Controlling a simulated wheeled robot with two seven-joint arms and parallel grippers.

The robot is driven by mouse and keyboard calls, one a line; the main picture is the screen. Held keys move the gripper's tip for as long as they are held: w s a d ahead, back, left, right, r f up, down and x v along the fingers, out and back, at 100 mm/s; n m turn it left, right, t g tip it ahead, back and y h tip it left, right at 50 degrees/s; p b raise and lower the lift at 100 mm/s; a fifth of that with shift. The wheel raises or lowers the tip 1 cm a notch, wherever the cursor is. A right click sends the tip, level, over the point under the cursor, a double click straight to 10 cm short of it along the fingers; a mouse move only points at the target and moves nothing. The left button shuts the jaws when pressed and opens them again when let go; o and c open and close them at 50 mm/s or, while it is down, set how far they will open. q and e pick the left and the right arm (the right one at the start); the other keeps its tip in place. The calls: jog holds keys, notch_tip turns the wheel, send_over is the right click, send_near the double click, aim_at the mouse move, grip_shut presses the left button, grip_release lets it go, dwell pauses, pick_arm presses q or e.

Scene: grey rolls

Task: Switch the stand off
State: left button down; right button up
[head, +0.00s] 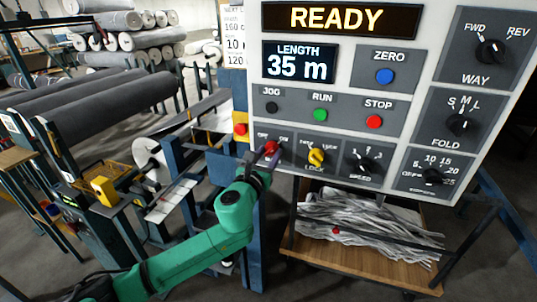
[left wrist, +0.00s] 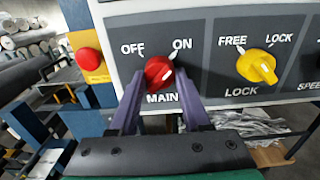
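The stand's control panel shows READY on its display (head: 338,18). The red MAIN knob (head: 271,147) sits at the panel's lower left, between OFF and ON marks. In the left wrist view the knob (left wrist: 159,72) has its white pointer mark turned up and right, toward ON. My left gripper (head: 264,158) is at the knob, with one finger on each side of it in the left wrist view (left wrist: 160,85). The fingers stand apart around the knob; firm contact is not visible. My right gripper is not in view.
The yellow LOCK knob (head: 316,156) is just right of the MAIN knob. A red button on a yellow box (head: 240,129) is close on the left. A wooden cart shelf (head: 370,268) with grey scraps stands below the panel. Grey rolls (head: 95,110) lie at left.

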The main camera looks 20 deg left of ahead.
pick_arm(q)
jog(key=shift+n, duration=0.3)
jog(key=n, duration=0.8)
jog(key=shift+d+n, duration=0.1)
jog(key=shift+n, duration=0.3)
jog(key=n, duration=0.4)
jog(key=shift+b, duration=0.35)
jog(key=shift+r+n, duration=0.1)
jog(key=shift+n, duration=2.2)
jog(key=shift+c, duration=1.8)
grip_release()
jog(key=shift+s, duration=0.1)
